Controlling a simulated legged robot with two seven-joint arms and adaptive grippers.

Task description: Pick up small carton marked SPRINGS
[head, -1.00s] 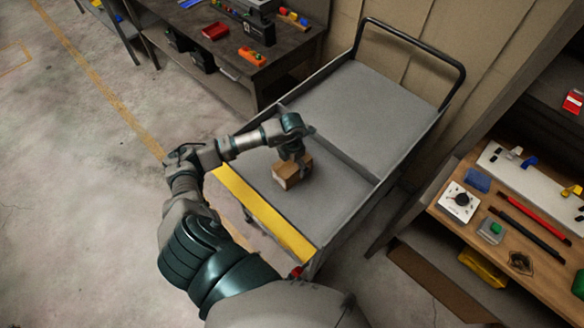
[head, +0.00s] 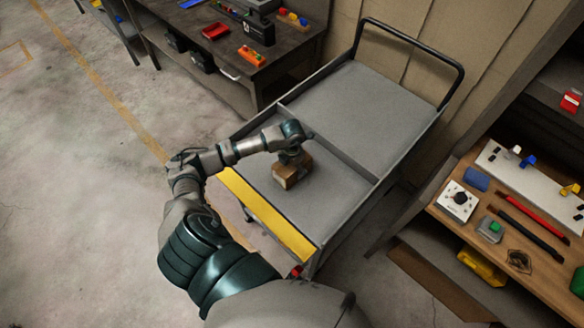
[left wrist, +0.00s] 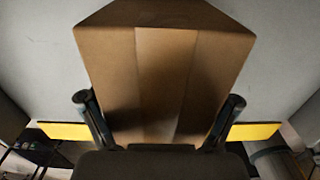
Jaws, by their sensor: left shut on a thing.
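A small brown carton (head: 287,175) is at the near section of the grey cart (head: 325,205) in the head view. No marking on it can be read. My left gripper (head: 296,162) comes down over the carton from above and is shut on it. In the left wrist view the carton (left wrist: 165,80) fills the middle, with a paler tape strip down its face. The two fingers of the left gripper (left wrist: 158,122) stand at its two sides. I cannot tell whether the carton touches the cart bed. My right gripper is not in view.
The cart has a yellow front edge (head: 268,215), a raised divider and a black handle (head: 425,50); its far section is empty. A dark workbench (head: 240,60) stands at the back left. A wooden bench (head: 530,215) with tools and parts stands at the right.

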